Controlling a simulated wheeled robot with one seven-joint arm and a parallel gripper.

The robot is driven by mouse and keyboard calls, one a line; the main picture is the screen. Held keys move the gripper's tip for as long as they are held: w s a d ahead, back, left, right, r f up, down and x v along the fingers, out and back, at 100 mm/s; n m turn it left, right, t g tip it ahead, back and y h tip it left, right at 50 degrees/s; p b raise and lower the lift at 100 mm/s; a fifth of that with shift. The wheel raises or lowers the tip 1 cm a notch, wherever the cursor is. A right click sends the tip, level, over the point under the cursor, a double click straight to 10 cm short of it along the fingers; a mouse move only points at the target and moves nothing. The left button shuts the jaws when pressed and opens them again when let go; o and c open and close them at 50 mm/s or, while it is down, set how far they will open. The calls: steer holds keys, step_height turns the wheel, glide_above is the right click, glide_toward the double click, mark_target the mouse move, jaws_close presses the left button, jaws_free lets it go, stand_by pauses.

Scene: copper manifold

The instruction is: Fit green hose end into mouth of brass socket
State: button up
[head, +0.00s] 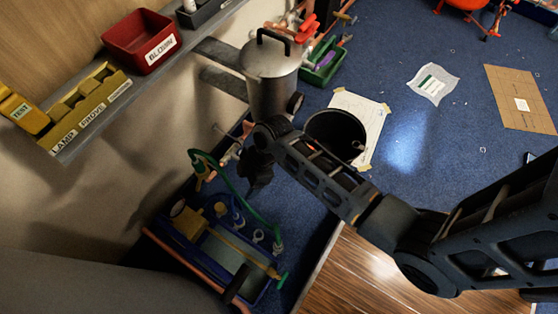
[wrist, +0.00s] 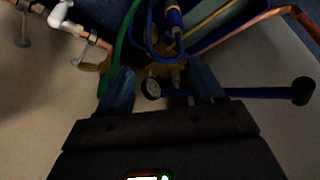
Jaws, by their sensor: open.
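A green hose (head: 236,196) arches from the copper pipework near the wall down into the blue tray in the head view. It runs along the left side of the wrist view (wrist: 122,40). Which end is free I cannot tell. A brass-coloured fitting (wrist: 90,67) shows beside the hose in the wrist view, by the copper pipe; whether it is the socket, and its mouth, I cannot make out. My gripper (wrist: 162,86) is open, its two fingers apart with nothing clearly held between them. In the head view my gripper (head: 258,178) hangs dark above the tray, beside the hose.
A blue tray (head: 262,292) holds a yellow block, blue hoses and small fittings. A round gauge (wrist: 151,88) lies below the fingers. Copper pipe with a white fitting (wrist: 60,16) runs at upper left. A metal pot (head: 270,80) stands behind.

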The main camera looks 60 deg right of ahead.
steer(key=s+d+m+p, duration=0.1)
steer(key=s+m+p, duration=0.1)
steer(key=s, duration=0.7)
steer(key=shift+d+m+t+h+p, duration=0.15)
steer(key=shift+m+t+h+p, duration=0.2)
steer(key=shift+p, duration=0.4)
steer(key=shift+s, duration=0.1)
steer(key=s+r+m+t+h+p, duration=0.25)
steer(key=s+r, duration=0.25)
steer(key=r, duration=0.3)
steer(key=s+r+m+t+h+p, duration=0.1)
steer(key=s+r+m+t+p, duration=0.15)
steer(key=s+r, duration=0.4)
steer(key=s+a+r+m+t+p, duration=0.1)
steer(key=r+t+p, duration=0.1)
steer(key=r, duration=1.4)
steer(key=s+a+r+m+t+p, duration=0.1)
steer(key=s+r+m+t+p, duration=0.1)
steer(key=r, duration=1.4)
steer(key=t+p, duration=0.1)
steer(key=t, duration=0.1)
steer(key=shift+s+a+t, duration=0.15)
steer(key=shift+s+t, duration=0.15)
steer(key=shift+t, duration=0.05)
